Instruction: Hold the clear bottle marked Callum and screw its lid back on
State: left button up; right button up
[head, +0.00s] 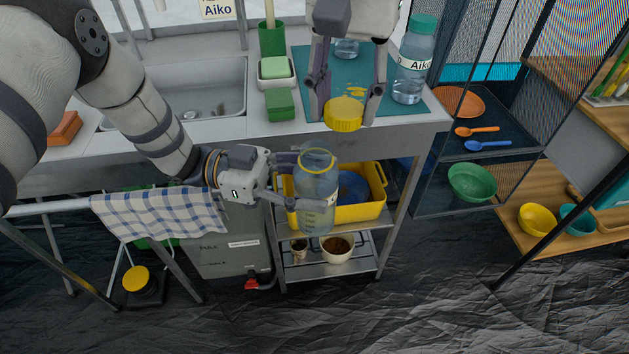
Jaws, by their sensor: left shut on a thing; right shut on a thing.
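The clear bottle (318,189) has an open top with a yellow ring at its neck. My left gripper (296,180) is shut on it and holds it upright in front of the counter's edge. No name on it can be read from here. My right gripper (343,106) points down, shut on a yellow lid (343,118). The lid is above and slightly right of the bottle's mouth, apart from it.
A yellow bin (371,209) sits on a shelf behind the held bottle.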

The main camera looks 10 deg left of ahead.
aim_at(316, 191)
jog(key=a, duration=0.1)
jog(key=s+a+r, duration=0.1)
jog(key=a, duration=0.1)
jog(key=shift+s+a+r, duration=0.1)
jog(key=shift+s+r, duration=0.05)
jog(key=shift+r, duration=0.2)
jog(key=shift+f, duration=0.1)
jog(key=shift+f, duration=1.95)
jog(key=shift+f, duration=0.9)
jog(key=shift+f, duration=0.5)
